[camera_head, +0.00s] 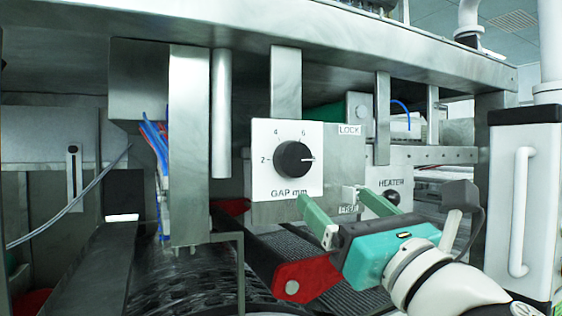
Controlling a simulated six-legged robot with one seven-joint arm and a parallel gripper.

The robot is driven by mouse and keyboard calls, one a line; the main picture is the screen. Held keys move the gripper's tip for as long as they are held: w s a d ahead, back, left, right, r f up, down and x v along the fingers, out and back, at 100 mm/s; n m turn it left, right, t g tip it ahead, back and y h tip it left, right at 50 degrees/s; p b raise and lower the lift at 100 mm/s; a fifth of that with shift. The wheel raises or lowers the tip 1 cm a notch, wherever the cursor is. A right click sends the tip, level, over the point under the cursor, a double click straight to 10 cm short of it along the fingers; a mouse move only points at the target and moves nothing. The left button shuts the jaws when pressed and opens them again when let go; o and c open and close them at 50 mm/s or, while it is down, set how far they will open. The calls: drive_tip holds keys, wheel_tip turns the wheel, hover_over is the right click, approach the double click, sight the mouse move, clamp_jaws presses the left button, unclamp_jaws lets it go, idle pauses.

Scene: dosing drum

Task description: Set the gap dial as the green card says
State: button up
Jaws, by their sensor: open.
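The gap dial (293,159) is a black round knob on a white plate (267,185) marked "GAP mm". The numbers 2, 4 and 6 run from its left over the top. Its light pointer line points right, about level, past the 6. My gripper (334,198) is teal with green fingers, below and right of the dial. It is open, apart from the dial, with nothing seen between its fingers. I cannot make out a green card in this view.
Right of the dial are a LOCK label (349,130), a lower label (348,209) partly hidden by my gripper, and a small pale lever (350,194) near it. A HEATER knob (391,197) is behind my gripper. A metal post (190,145) stands left; a red bracket (302,281) is below.

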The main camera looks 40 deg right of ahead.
sight(297, 159)
drive_tip(key=x, duration=1.3)
drive_tip(key=shift+w+d+r, duration=0.15)
drive_tip(key=shift+d, duration=0.3)
drive_tip(key=c, duration=1)
